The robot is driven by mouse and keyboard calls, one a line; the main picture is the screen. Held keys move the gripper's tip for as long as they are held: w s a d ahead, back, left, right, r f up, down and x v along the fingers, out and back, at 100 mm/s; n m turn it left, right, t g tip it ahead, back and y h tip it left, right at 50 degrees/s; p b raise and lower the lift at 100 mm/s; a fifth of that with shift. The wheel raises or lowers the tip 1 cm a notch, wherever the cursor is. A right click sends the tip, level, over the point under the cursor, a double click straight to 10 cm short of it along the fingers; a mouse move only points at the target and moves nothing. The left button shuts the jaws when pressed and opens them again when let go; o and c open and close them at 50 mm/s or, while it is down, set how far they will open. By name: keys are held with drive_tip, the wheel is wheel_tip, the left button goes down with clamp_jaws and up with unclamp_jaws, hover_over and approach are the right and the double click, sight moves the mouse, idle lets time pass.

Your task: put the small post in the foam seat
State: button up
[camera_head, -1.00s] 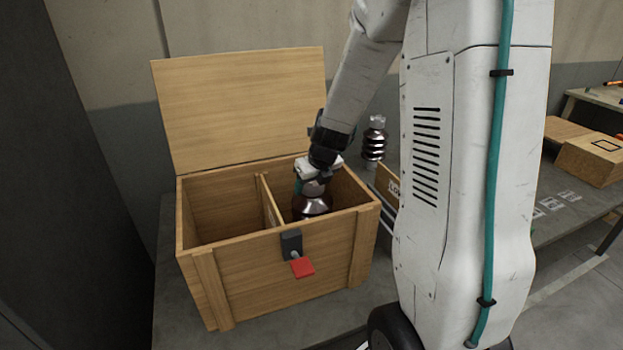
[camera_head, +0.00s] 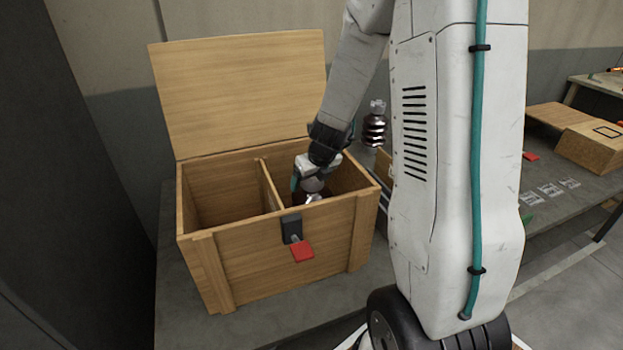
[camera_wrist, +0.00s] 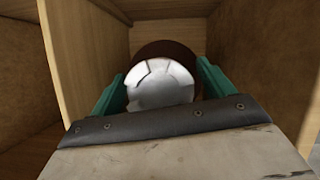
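A post with a silver metal cap (camera_wrist: 160,85) and a dark brown body stands between my gripper's green fingers in the wrist view. My gripper (camera_head: 312,190) is down inside the right compartment of the wooden crate (camera_head: 285,262), with its fingers close against both sides of the cap. In the head view only a little of the post (camera_head: 314,198) shows above the crate's front wall. The post's lower end is hidden, so I cannot tell what it rests on. No foam seat is visible in either view.
A brown ribbed post with a metal top (camera_head: 374,128) stands on the table behind the crate. A divider (camera_head: 270,187) splits the crate; its left compartment looks empty. The lid (camera_head: 240,95) stands open. A red tag (camera_head: 302,251) hangs at the front latch.

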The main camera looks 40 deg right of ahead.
drive_tip(key=d+v, duration=0.1)
drive_tip(key=v, duration=1)
drive_tip(key=s+a+r+n+y, duration=0.1)
drive_tip(key=s+a+r+n, duration=0.5)
drive_tip(key=a+n, duration=0.4)
drive_tip(key=s+a+r+n+g, duration=0.1)
drive_tip(key=s+a+r+n, duration=0.1)
drive_tip(key=s+n, duration=0.6)
drive_tip(key=s+a+r+n+g, duration=0.2)
drive_tip(key=s+a+n, duration=0.3)
drive_tip(key=n, duration=1.4)
drive_tip(key=s, duration=0.4)
drive_tip(key=shift+s+g, duration=0.3)
drive_tip(key=shift+a, duration=0.1)
